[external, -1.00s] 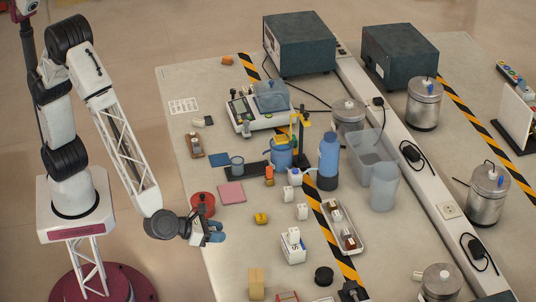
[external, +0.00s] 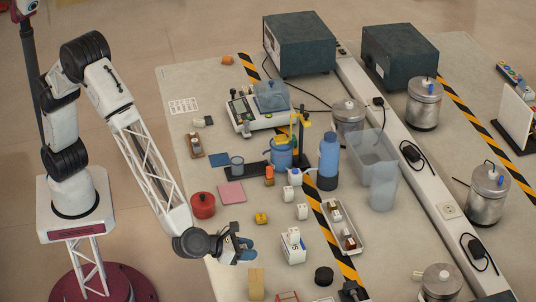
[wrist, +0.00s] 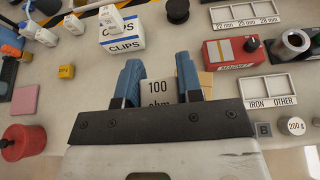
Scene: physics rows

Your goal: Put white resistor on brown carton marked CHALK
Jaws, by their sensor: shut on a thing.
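My gripper (external: 246,249) is over the near left part of the table. In the wrist view its blue fingers are shut on a white resistor (wrist: 158,90) with "100 ohm" printed on it. The resistor sits between the two fingers, its lower part hidden by the dark gripper bar. A tan-brown box (external: 256,283) stands on the table just nearer the camera than my gripper. It also shows in the wrist view (wrist: 206,80), partly hidden behind the right finger and the resistor. I cannot read a CHALK mark on it.
A white CLIPS box (external: 293,251) with a white block on top stands right of my gripper. A black round piece (external: 324,276) is nearby. A red pot (external: 203,205) is behind. The wrist view shows a red magnet box (wrist: 232,52) and a compartment tray (wrist: 268,88).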

